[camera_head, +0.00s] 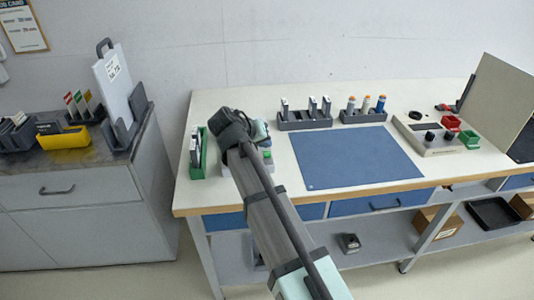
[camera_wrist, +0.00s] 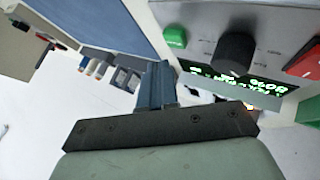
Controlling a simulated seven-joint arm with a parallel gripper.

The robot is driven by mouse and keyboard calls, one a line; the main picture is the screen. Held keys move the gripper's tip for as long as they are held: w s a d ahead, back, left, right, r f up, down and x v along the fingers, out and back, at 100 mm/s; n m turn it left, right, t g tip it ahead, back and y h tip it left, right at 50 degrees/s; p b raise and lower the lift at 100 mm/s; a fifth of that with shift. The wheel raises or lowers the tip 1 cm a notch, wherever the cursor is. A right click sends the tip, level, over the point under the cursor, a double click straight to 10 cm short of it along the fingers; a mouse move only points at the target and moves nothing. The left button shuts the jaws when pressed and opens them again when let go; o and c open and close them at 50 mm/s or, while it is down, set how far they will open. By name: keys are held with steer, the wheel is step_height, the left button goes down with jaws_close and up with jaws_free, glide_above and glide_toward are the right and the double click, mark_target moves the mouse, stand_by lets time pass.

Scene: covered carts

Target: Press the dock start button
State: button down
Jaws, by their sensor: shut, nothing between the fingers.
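The dock (camera_wrist: 200,12) is a light grey box with a green button (camera_wrist: 176,37), a black knob (camera_wrist: 235,52), a red button (camera_wrist: 304,60) and a lit green display (camera_wrist: 240,82) in the wrist view. The task's start button is not legibly labelled; the green one is nearest my fingers. My gripper (camera_wrist: 158,68) is shut and empty, its tips a little below and left of the green button in the picture, seemingly apart from it. In the camera_head view my arm hides most of the dock (camera_head: 267,168); a green spot on it shows.
A green rack (camera_head: 197,168) stands left of my arm. Dark racks (camera_head: 305,122) with cards and spools (camera_head: 365,104) stand behind the blue mat (camera_head: 350,157). A grey control box (camera_head: 425,135) is at right. The mat is clear. A side cabinet (camera_head: 75,200) stands left.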

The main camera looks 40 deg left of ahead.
steer(key=shift+r, duration=2.2)
step_height(320, 180, up, 7)
glide_above(265, 154)
steer(key=shift+s, duration=0.15)
steer(key=w+d+r, duration=0.3)
steer(key=w+d, duration=0.3)
steer(key=shift+d, duration=0.35)
steer(key=shift+w+d, duration=0.1)
steer(key=shift+w, duration=0.05)
stand_by(0.6)
